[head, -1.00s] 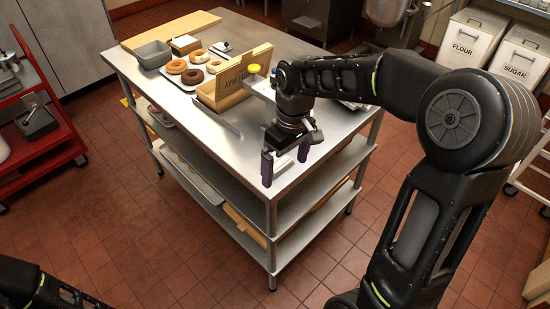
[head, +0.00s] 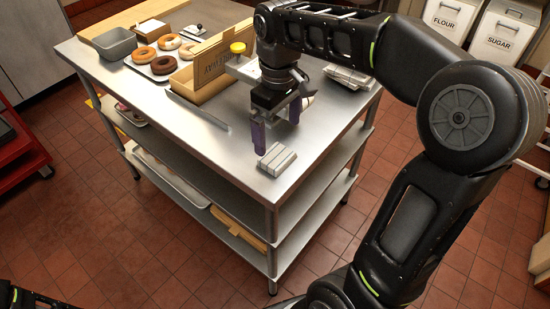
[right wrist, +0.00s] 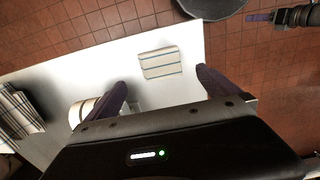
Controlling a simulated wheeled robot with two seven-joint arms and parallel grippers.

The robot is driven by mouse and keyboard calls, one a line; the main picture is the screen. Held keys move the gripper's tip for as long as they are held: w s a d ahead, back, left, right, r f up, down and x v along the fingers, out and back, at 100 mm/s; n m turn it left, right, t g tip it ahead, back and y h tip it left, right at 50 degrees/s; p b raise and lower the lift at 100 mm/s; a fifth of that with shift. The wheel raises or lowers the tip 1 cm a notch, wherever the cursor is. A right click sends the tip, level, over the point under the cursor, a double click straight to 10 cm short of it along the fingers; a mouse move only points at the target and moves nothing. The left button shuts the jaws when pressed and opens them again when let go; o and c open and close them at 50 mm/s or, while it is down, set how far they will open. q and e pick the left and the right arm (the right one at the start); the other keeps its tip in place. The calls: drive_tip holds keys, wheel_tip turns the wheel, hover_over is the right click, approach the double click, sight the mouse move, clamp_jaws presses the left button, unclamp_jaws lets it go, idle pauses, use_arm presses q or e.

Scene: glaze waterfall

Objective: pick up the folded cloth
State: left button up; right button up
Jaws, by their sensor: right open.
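The folded cloth (head: 277,158) is a small pale pad with grey-blue stripes, lying flat near the front corner of the steel table (head: 225,165). It also shows in the right wrist view (right wrist: 160,63), beyond and between the fingertips. My right gripper (head: 277,124) is open and empty, pointing down just behind the cloth, with its purple fingers apart; in the right wrist view (right wrist: 162,80) the fingers do not touch the cloth. Part of my left gripper (right wrist: 262,17) shows at the top right of the right wrist view, its jaw state unclear.
The table's front corner area around the cloth is clear.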

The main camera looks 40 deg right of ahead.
sight(279, 155)
drive_tip(key=shift+f, duration=1.25)
drive_tip(key=shift+s+d+f+p, duration=0.1)
drive_tip(key=shift+f+p, duration=0.15)
drive_tip(key=shift+f, duration=1.1)
drive_tip(key=shift+s+f+p, duration=0.1)
drive_tip(key=shift+f+p, duration=0.15)
drive_tip(key=shift+f, duration=1.05)
drive_tip(key=c, duration=1.4)
